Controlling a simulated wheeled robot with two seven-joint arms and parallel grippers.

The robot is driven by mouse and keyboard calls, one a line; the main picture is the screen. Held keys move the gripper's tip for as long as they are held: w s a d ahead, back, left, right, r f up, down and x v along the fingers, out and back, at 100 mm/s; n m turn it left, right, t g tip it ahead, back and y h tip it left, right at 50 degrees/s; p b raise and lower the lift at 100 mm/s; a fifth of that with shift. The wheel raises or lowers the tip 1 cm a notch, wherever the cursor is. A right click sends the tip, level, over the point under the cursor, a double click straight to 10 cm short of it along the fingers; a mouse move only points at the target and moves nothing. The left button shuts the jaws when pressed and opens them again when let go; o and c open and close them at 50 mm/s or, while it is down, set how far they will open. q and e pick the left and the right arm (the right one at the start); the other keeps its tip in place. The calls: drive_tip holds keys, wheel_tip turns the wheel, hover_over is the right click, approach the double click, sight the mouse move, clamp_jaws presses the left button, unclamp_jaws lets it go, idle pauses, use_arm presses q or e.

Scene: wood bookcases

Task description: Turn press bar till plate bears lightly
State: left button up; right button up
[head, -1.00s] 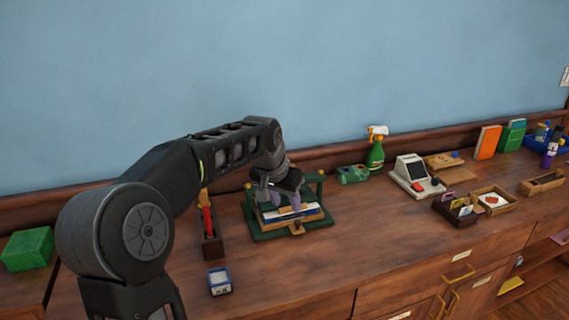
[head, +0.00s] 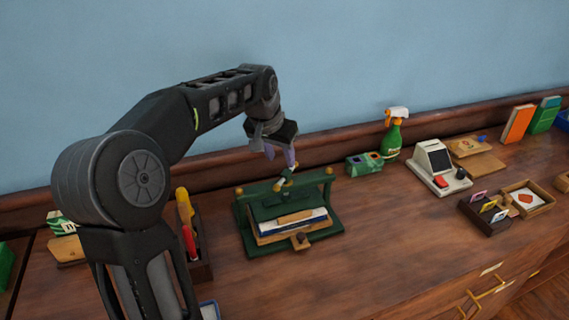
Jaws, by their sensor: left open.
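A green book press (head: 327,226) stands on the wooden counter, with brass knobs on top of its posts. Inside it lies a stack of white and blue sheets (head: 305,222) with a wooden block on it. A small press bar (head: 284,182) with brass-coloured ends shows at the middle of the top beam. My left gripper (head: 281,161) is open, with purple fingers pointing down just above the press bar. One finger comes close to the bar; I cannot tell whether it touches. The gap between plate and stack is too small to judge. My right gripper is out of view.
A tool tray (head: 201,262) with red and yellow handles stands left of the press. To the right are a green box (head: 365,164), a spray bottle (head: 392,140), a card machine (head: 438,166) and small wooden trays (head: 528,197).

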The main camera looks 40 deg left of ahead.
sight(285, 172)
use_arm(q)
drive_tip(key=shift+s+d, duration=0.1)
drive_tip(key=shift+p+x, duration=0.65)
drive_tip(key=shift+x, duration=3.3)
drive_tip(key=shift+r, duration=0.1)
clamp_jaws()
